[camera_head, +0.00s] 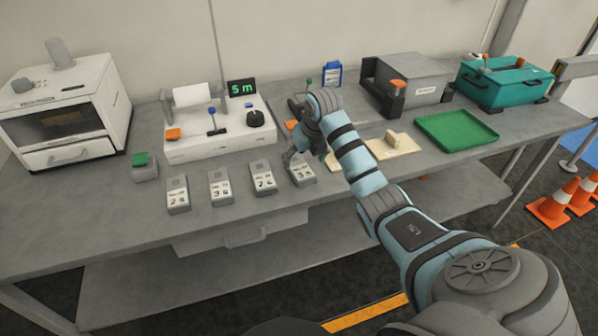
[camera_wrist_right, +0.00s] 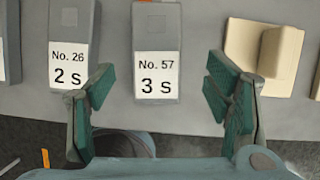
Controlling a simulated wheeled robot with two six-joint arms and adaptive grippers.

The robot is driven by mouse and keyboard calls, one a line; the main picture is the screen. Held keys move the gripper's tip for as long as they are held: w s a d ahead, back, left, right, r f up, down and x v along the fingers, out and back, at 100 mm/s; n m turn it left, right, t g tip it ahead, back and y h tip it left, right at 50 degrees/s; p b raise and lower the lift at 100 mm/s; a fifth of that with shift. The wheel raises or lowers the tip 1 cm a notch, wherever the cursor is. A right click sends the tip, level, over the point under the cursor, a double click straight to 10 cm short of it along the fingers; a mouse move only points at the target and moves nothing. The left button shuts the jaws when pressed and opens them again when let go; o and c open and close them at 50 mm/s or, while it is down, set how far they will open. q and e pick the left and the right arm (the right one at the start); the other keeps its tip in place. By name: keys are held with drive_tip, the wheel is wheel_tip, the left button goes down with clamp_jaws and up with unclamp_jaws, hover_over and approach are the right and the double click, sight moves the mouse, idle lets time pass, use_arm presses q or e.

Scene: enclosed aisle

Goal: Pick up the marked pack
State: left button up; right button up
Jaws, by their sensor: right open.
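Several grey packs with white labels stand in a row along the front of the bench. In the head view, the rightmost pack (camera_head: 301,174) is just below my right gripper (camera_head: 304,156). In the right wrist view, my right gripper (camera_wrist_right: 160,82) is open and empty. The pack labelled "No. 57, 3 s" (camera_wrist_right: 157,72) lies between and slightly beyond its fingers, not visibly touched. The pack labelled "No. 26, 2 s" (camera_wrist_right: 71,62) is left of the left finger. Other packs (camera_head: 177,195) (camera_head: 220,187) (camera_head: 263,178) continue leftward. My left gripper is not in view.
A white station (camera_head: 215,143) with a "5 m" display (camera_head: 242,88) stands behind the packs. A beige block on a plate (camera_head: 394,144) and a green tray (camera_head: 456,130) are to the right. A white oven-like machine (camera_head: 65,112) stands at left. The bench's front left is clear.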

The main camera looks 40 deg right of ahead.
sight(299, 166)
drive_tip(key=b+x, duration=0.1)
drive_tip(key=x, duration=0.3)
drive_tip(key=shift+w+f, duration=0.3)
drive_tip(key=shift+w, duration=0.05)
drive_tip(key=shift+r, duration=0.1)
drive_tip(key=c, duration=1.4)
